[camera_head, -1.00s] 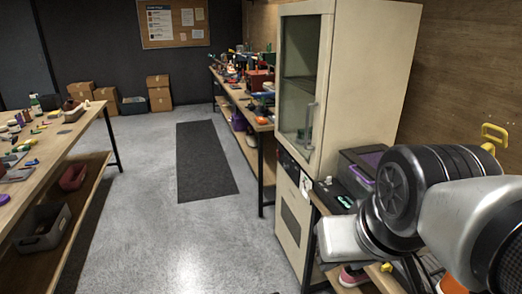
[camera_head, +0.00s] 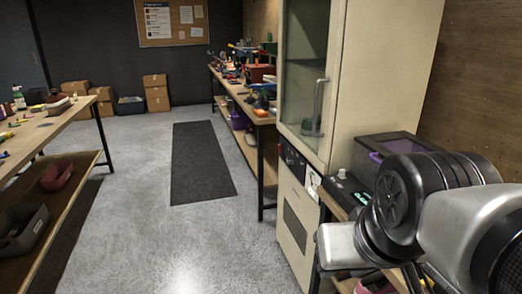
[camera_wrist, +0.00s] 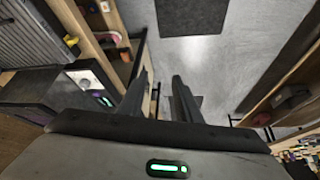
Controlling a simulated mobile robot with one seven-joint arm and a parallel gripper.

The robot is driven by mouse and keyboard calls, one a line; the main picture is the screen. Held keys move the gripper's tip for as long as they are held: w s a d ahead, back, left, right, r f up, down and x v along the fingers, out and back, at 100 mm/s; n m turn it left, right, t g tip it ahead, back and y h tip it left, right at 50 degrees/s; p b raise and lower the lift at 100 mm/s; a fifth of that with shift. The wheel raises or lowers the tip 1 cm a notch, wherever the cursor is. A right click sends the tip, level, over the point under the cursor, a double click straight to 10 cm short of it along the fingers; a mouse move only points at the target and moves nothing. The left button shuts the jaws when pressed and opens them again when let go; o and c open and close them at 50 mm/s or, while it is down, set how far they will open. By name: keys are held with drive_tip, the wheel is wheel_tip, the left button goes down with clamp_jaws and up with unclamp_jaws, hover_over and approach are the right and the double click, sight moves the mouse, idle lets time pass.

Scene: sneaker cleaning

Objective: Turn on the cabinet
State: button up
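The tall cream cabinet (camera_head: 393,70) stands right of centre in the head view. Its glass door (camera_head: 307,65) with a vertical handle (camera_head: 318,107) looks shut. A dark control panel (camera_head: 293,158) sits below the door, above a vented lower panel (camera_head: 295,222); whether it is lit is unclear. My gripper (camera_wrist: 160,78) shows in the wrist view with its two dark fingers apart and nothing between them. It points over the floor, clear of anything in that view. In the head view my arm is at the lower right, in front of the cabinet's right side, and the fingers are hidden.
A dark box with purple parts (camera_head: 392,147) and a small device with a green display (camera_head: 361,197) stand right of the cabinet. Workbenches stand at left (camera_head: 45,135) and behind the cabinet (camera_head: 243,105). The grey floor with a dark mat (camera_head: 200,160) is open between them.

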drive_tip(key=shift+r, duration=0.1)
drive_tip(key=c, duration=0.4)
wheel_tip(320, 180, up, 21)
drive_tip(key=p, duration=2.1)
drive_tip(key=shift+r+p, duration=0.2)
drive_tip(key=shift+p, duration=0.15)
clamp_jaws()
drive_tip(key=shift+f, duration=0.2)
drive_tip(key=shift+w, duration=0.1)
